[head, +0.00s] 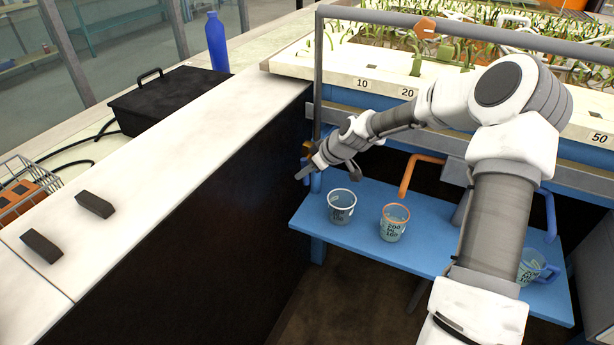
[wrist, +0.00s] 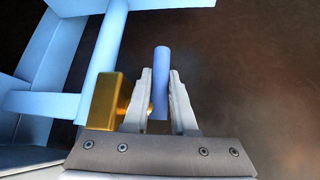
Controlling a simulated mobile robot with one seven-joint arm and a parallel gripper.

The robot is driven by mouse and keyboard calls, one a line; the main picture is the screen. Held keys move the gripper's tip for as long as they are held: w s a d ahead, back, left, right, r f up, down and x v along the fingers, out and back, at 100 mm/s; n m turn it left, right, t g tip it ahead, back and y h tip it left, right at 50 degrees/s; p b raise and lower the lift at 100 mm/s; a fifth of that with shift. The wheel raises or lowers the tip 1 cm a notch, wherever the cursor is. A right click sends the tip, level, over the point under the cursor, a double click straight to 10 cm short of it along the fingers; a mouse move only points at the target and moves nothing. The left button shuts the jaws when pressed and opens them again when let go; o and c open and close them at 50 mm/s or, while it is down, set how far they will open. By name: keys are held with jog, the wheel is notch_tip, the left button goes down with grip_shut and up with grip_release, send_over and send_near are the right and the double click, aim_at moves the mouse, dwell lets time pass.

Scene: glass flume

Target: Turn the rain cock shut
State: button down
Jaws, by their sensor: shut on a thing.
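The rain cock has a brass body (wrist: 104,101) and a blue lever (wrist: 161,62), both clear in the wrist view. The lever stands between the two pale fingers of my gripper (wrist: 160,92), which is shut on it. The brass body is just left of the fingers, with a short brass stem reaching toward the lever. In the head view my gripper (head: 308,170) is at the foot of the grey upright pipe (head: 318,75), beside the dark bench side. A bit of brass (head: 306,148) shows there; my wrist hides most of the cock.
A blue shelf (head: 440,245) below holds a white-rimmed cup (head: 342,207), an orange-rimmed cup (head: 393,223) and a blue-handled jug (head: 535,268). An orange spout (head: 405,180) hangs above it. The white bench top (head: 150,210) lies left, with a black box (head: 170,98) and blue bottle (head: 217,42) beyond.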

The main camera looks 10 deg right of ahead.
jog(key=shift+w+f+t+y+b, duration=0.1)
jog(key=shift+t+y+b, duration=0.2)
jog(key=shift+b, duration=0.1)
jog(key=shift+a, duration=0.1)
dwell(0.3)
jog(key=c, duration=1)
grip_release()
jog(key=p+v, duration=0.4)
jog(key=v, duration=1.3)
jog(key=shift+d, duration=0.25)
